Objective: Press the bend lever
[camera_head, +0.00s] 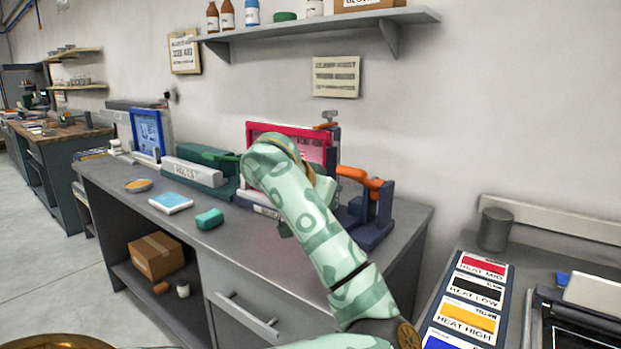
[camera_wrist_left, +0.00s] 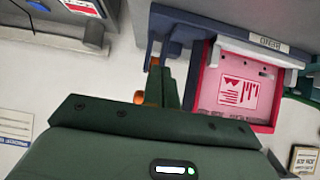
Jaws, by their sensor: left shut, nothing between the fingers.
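The orange lever (camera_head: 362,179) sits on a dark blue stand (camera_head: 372,228) at the right end of the grey workbench. In the left wrist view, parts of orange (camera_wrist_left: 140,97) show beside my left gripper (camera_wrist_left: 169,62), whose fingers are together and empty. The fingers point at the blue bracket (camera_wrist_left: 190,22); I cannot tell whether they touch the lever. A red frame (camera_head: 255,128) with a pink panel stands behind my green patterned arm, which hides much of it. It also shows in the left wrist view (camera_wrist_left: 207,95), right of the fingers.
The bench (camera_head: 255,240) also holds a teal-and-white device (camera_head: 193,175), a blue frame (camera_head: 150,130), a blue-white pad (camera_head: 171,202) and a teal block (camera_head: 209,219). A panel of heat labels (camera_head: 468,305) lies at right. A shelf (camera_head: 315,24) hangs above.

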